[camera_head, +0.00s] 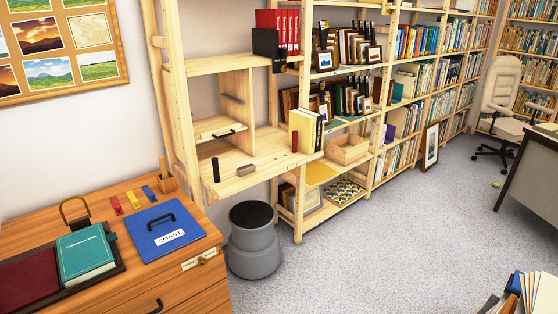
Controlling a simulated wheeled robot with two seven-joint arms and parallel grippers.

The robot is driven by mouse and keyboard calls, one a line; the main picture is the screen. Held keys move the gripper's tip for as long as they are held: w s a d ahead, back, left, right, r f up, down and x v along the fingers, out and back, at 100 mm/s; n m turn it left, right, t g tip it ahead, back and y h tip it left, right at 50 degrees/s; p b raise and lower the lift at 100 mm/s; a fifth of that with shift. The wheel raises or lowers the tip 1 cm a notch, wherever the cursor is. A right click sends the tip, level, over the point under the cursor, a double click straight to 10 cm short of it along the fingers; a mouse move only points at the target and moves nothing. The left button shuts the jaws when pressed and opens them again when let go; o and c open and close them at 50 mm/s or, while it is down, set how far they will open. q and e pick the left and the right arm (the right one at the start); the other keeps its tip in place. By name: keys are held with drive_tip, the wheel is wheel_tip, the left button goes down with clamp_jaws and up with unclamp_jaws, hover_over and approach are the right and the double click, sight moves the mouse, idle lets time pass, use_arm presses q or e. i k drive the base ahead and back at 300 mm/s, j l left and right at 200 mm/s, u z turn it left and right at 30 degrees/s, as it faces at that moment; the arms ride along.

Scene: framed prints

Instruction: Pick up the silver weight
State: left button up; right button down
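A small grey block (246,170) lies on the pale wooden fold-out shelf (262,182) in the middle of the view. It is the only small greyish piece that could be the silver weight, but it is too small to be sure. A dark upright cylinder (215,170) stands to its left, apart from it. A reddish-brown upright piece (294,141) stands to its right, near the yellow books. Neither of my grippers is in view.
A wooden cabinet (120,195) at lower left bears a blue COAST folder (160,231), a teal book (84,252) and coloured tags. A grey step stool (253,250) stands below the shelf. Bookcases line the wall. Open carpet (400,230) lies at right, with an office chair (500,100) beyond.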

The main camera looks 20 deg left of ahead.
sight(244, 170)
drive_tip(key=i+l, duration=0.15)
drive_tip(key=i, duration=1.3)
drive_tip(key=i+l+u, duration=0.1)
drive_tip(key=i+u, duration=0.35)
drive_tip(key=i+l+u, duration=0.2)
drive_tip(key=u, duration=0.2)
drive_tip(key=i+l+u, duration=0.6)
drive_tip(key=l+u, duration=0.15)
drive_tip(key=u, duration=0.15)
drive_tip(key=i+l+u, duration=0.2)
drive_tip(key=l+u, duration=0.65)
drive_tip(key=l, duration=0.15)
drive_tip(key=i, duration=0.05)
